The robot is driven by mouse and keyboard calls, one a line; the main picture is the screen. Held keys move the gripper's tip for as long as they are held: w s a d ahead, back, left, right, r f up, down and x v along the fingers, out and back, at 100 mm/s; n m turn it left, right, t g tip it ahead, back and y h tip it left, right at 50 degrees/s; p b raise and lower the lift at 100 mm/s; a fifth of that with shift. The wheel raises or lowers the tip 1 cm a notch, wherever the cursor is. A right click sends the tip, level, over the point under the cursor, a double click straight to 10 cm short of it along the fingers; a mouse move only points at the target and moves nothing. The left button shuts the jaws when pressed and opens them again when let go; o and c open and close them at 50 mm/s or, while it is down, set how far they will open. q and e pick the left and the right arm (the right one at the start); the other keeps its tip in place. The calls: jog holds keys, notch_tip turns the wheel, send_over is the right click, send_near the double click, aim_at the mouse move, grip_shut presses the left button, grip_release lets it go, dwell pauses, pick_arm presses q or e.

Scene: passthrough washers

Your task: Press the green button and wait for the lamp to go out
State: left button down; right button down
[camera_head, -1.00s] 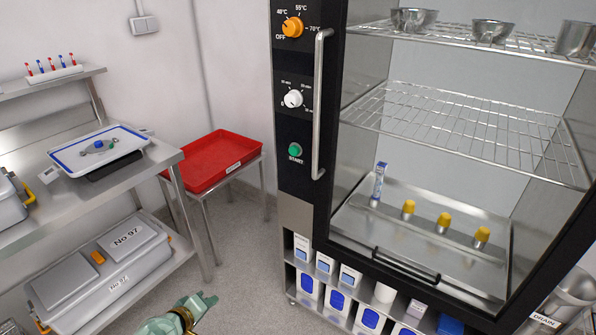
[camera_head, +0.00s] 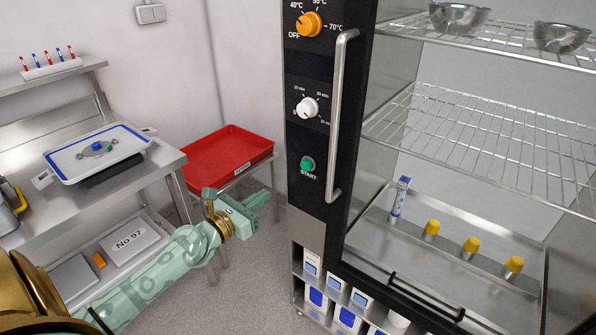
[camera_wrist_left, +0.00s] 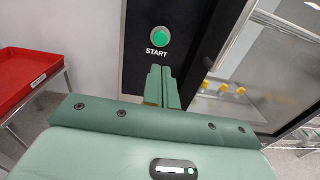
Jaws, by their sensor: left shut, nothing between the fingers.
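The green START button (camera_head: 307,163) is on the black control panel (camera_head: 305,190) of the cabinet, below the orange and white knobs. It also shows in the left wrist view (camera_wrist_left: 159,36), just beyond my fingertips. My left gripper (camera_head: 262,199) is shut and empty. It is left of the panel and a little lower than the button in the head view, apart from it. In the left wrist view the closed fingers (camera_wrist_left: 162,72) point up toward the START label. I cannot make out a lit lamp on the panel. My right gripper is not in view.
A vertical door handle (camera_head: 340,115) stands out right of the button. The orange knob (camera_head: 309,24) and white knob (camera_head: 307,107) are above it. A red tray (camera_head: 222,176) on a stand is behind my left gripper. A steel bench (camera_head: 165,166) is at left.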

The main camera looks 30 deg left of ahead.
pick_arm(q)
send_near(304, 167)
jog(key=w, duration=0.4)
jog(key=w+d, duration=0.1)
jog(key=w, duration=0.1)
jog(key=shift+w+b, duration=0.3)
jog(key=shift+b, duration=0.1)
jog(key=shift+w, duration=0.1)
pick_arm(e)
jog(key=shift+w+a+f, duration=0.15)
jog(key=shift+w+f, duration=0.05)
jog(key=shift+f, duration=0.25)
